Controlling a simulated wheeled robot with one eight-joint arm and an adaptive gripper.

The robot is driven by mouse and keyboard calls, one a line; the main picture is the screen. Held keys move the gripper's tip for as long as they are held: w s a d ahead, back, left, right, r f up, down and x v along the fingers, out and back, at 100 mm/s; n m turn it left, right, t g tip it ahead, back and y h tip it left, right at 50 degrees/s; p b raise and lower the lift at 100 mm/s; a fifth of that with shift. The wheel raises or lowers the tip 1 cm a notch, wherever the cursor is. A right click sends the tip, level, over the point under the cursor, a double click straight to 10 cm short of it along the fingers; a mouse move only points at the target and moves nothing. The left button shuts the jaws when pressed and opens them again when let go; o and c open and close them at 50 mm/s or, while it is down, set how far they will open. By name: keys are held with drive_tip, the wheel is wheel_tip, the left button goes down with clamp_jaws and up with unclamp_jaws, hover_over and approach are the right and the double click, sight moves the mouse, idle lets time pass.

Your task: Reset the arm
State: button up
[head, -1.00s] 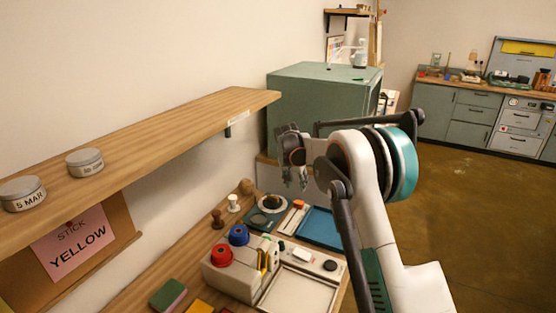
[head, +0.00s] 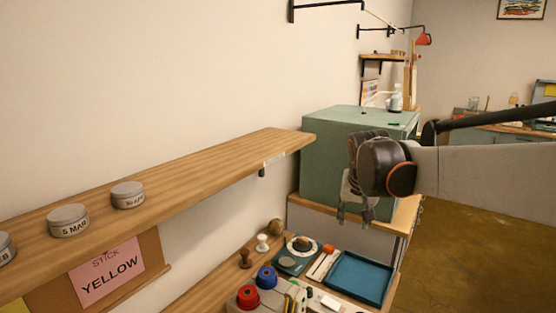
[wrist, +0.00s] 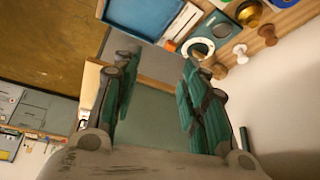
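My gripper (head: 354,218) hangs from my raised arm at the right of the head view, in front of the green cabinet (head: 325,165). In the wrist view my gripper (wrist: 158,62) shows two teal-padded fingers spread apart with nothing between them. It is open and empty, and touches nothing that I can see. My arm reaches in from the right edge of the head view.
A wooden shelf (head: 215,170) carries several tins, one of them here (head: 68,220). Below it hangs a pink YELLOW note (head: 108,272). The table holds a blue tray (head: 358,280), stampers (head: 262,243), and red (head: 247,297) and blue (head: 267,278) rolls. Open floor lies right.

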drive_tip(key=s+f+n+t, duration=0.1)
drive_tip(key=s+f, duration=0.1)
drive_tip(key=s, duration=1.3)
drive_tip(key=s+f+n+t+y, duration=0.1)
drive_tip(key=s+f+n, duration=0.1)
drive_tip(key=s, duration=1.2)
drive_tip(key=shift+s+f, duration=0.35)
drive_tip(key=shift+f, duration=0.5)
drive_tip(key=shift+w+a, duration=0.1)
drive_tip(key=shift+a, duration=0.05)
idle(0.3)
